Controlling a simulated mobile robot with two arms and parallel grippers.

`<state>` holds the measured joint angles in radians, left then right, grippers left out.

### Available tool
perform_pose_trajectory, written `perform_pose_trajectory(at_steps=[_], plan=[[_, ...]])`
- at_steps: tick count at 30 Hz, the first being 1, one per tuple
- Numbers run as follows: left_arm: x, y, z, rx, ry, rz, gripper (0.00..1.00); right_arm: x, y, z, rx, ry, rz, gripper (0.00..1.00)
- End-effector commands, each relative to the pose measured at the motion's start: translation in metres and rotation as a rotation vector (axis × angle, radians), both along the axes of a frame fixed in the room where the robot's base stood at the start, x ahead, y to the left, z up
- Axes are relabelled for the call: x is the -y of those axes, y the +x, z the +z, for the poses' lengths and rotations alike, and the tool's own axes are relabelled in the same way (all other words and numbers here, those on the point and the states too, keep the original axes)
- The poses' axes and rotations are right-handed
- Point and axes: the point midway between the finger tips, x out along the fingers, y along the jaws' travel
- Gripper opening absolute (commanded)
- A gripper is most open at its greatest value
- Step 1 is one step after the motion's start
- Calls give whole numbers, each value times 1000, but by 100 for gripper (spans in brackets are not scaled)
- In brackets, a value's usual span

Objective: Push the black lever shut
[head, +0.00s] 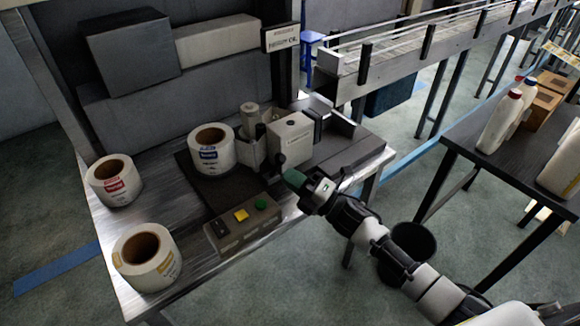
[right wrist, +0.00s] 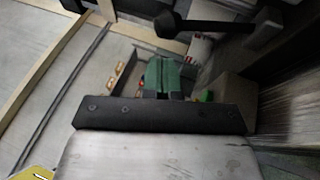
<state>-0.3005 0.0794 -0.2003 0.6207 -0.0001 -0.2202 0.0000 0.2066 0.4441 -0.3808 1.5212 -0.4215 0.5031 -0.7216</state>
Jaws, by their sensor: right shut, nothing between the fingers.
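The black lever (head: 280,161) is on the front of the white filling machine (head: 291,139), on the metal workbench. Its dark knob shows just above and left of my right gripper's tips. In the right wrist view a black rod with a round knob (right wrist: 168,24), which looks like the lever, crosses the top, beyond the green fingers (right wrist: 171,75). My right gripper (head: 294,179) is shut and empty, its green fingertips close to the lever. I cannot tell whether they touch it. My left gripper is not in view.
A control box (head: 242,226) with black, yellow and green buttons sits in front of the machine. Label rolls (head: 115,181) (head: 147,256) stand at the left, and another (head: 213,149) is beside the machine. A side table (head: 500,165) with white bottles stands right. A black bin (head: 408,252) is below my arm.

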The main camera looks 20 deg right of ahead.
Motion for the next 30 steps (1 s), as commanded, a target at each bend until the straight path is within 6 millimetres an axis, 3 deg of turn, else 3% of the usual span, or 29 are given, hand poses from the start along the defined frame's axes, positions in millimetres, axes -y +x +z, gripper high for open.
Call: perform_pose_trajectory(at_steps=[6,20,26,30], plan=[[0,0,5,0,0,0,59,1,18,5,-1,1,2,0],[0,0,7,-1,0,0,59,1,20,7,-5,0,3,0],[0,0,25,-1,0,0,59,0,25,17,-49,-18,2,0],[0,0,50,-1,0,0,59,-2,33,28,-120,-47,2,0]])
